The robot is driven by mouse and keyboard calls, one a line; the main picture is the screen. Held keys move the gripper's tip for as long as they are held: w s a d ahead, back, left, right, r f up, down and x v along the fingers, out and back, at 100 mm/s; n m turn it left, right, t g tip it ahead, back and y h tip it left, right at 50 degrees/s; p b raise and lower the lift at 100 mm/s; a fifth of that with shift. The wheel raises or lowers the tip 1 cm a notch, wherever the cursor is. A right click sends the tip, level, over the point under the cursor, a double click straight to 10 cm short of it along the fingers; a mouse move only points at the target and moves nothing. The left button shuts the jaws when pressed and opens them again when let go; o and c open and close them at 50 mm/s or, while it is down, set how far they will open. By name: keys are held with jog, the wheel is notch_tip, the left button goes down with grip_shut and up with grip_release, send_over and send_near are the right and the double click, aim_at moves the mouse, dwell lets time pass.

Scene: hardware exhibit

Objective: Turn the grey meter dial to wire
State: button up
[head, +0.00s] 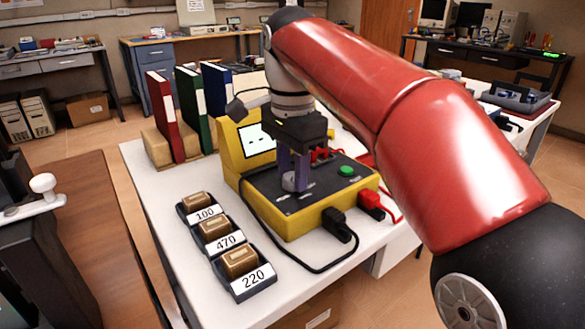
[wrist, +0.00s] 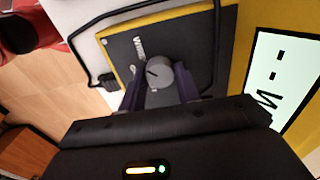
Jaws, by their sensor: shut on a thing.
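The yellow meter (head: 310,217) with a dark top panel stands on the white table. Its grey dial (head: 288,182) is partly covered by my fingers. In the wrist view the round grey dial (wrist: 160,75) has a dark pointer mark, and white lettering (wrist: 139,46) is printed on the panel beside it. The lettering is too small and turned to read surely. My gripper (head: 293,173) points down at the panel, its purple fingers shut on either side of the dial. The meter's screen (wrist: 284,75) shows dashes and a symbol.
Trays labelled 100 (head: 204,216), 470 (head: 222,243) and 220 (head: 252,280) stand left. Binders (head: 195,112) stand behind.

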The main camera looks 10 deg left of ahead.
dwell(0.4)
jog(key=o, duration=1)
